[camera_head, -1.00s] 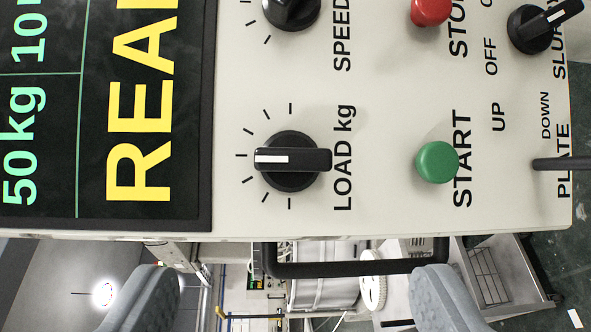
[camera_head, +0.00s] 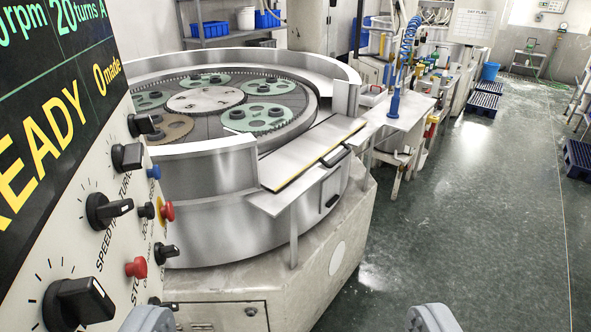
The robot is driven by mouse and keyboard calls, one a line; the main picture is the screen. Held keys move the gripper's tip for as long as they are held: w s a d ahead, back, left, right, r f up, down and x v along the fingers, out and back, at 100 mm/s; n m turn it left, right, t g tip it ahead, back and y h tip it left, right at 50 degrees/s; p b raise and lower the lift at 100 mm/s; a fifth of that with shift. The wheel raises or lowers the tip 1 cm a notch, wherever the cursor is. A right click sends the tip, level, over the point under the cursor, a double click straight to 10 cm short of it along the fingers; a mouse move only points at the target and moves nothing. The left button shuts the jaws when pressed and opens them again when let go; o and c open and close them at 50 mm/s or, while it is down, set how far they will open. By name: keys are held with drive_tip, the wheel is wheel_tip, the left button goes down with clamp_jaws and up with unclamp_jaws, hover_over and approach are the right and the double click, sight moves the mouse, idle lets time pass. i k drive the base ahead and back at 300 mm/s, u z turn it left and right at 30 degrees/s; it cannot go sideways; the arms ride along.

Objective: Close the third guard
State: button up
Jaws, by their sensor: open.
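A round lapping machine with a curved steel guard wall (camera_head: 205,205) stands ahead, left of centre. A flat steel panel (camera_head: 312,150) with a yellow edge strip and a black handle (camera_head: 337,154) sits at its right front, lying nearly level. The wall is broken at this panel. I cannot tell which part is the third guard. Inside are several green carriers (camera_head: 258,117) and one brown carrier on a dark toothed plate. My gripper (camera_head: 290,318) is open and empty at the bottom edge, its two grey fingertips wide apart, nearer to me than the machine and touching nothing visible.
A control panel (camera_head: 125,225) with black knobs, red and blue buttons and a dark "READY" screen stands close on the left. A white side table (camera_head: 400,112) is beyond the machine. The green floor (camera_head: 460,230) on the right is clear.

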sight(278, 168)
drive_tip(key=z, duration=0.55)
drive_tip(key=i, duration=2.25)
drive_tip(key=u, duration=0.5)
